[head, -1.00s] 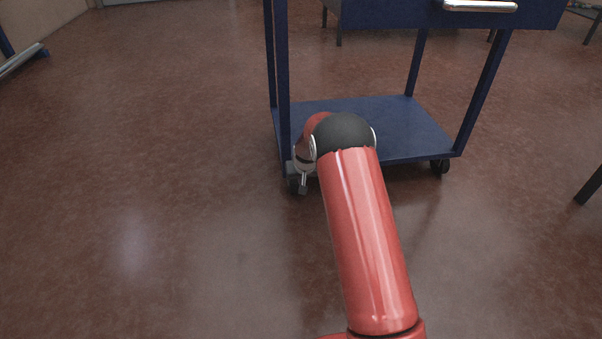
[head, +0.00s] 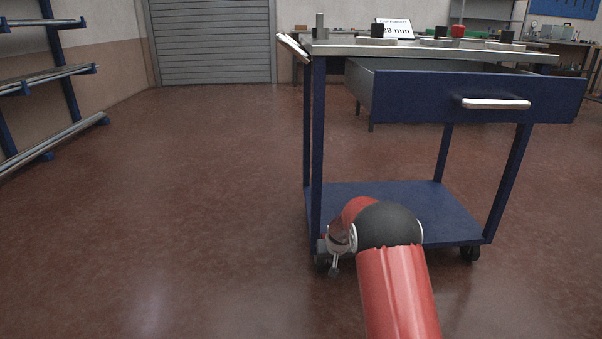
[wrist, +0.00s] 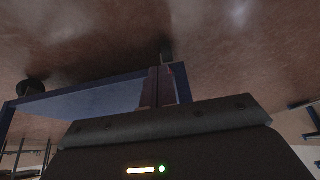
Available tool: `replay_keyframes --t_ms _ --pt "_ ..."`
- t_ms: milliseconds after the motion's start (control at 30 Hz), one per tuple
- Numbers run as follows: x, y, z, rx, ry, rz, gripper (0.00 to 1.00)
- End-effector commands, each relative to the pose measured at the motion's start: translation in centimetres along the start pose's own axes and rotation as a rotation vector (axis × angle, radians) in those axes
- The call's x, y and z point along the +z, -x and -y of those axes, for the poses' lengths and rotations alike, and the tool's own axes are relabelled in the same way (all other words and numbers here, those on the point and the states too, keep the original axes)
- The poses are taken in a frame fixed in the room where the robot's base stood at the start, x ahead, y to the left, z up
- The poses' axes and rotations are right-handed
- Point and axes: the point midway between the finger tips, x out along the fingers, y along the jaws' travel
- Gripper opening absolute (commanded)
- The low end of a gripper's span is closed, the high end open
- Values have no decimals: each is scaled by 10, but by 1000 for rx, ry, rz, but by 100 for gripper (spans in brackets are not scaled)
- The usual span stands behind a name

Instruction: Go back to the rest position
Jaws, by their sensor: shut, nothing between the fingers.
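My gripper (wrist: 162,82) shows in the wrist view, its two fingers together with nothing between them. Beyond it lie the brown floor and a blue shelf surface of the cart. In the head view my red arm, with a dark round joint, reaches up from the bottom edge in front of the cart's lower shelf. The gripper cannot be made out clearly there.
A blue wheeled cart (head: 314,150) stands ahead, its drawer (head: 470,98) pulled out. Several small items and a sign reading 28 mm (head: 392,28) are on its top. A rack (head: 62,62) with bars stands at left. The floor between is clear.

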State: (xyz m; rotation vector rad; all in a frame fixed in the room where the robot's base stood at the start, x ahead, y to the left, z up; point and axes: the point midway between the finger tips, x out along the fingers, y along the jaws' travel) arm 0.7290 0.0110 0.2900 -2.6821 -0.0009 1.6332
Motion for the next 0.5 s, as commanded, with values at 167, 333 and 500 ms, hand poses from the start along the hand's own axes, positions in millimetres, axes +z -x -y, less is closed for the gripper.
replay_keyframes --t_ms 167,333,500 --pt "-6 86 -2 -4 -4 -13 0" --pt "13 183 -4 -8 -7 -12 0" --pt "50 268 -6 -11 -7 -13 0"
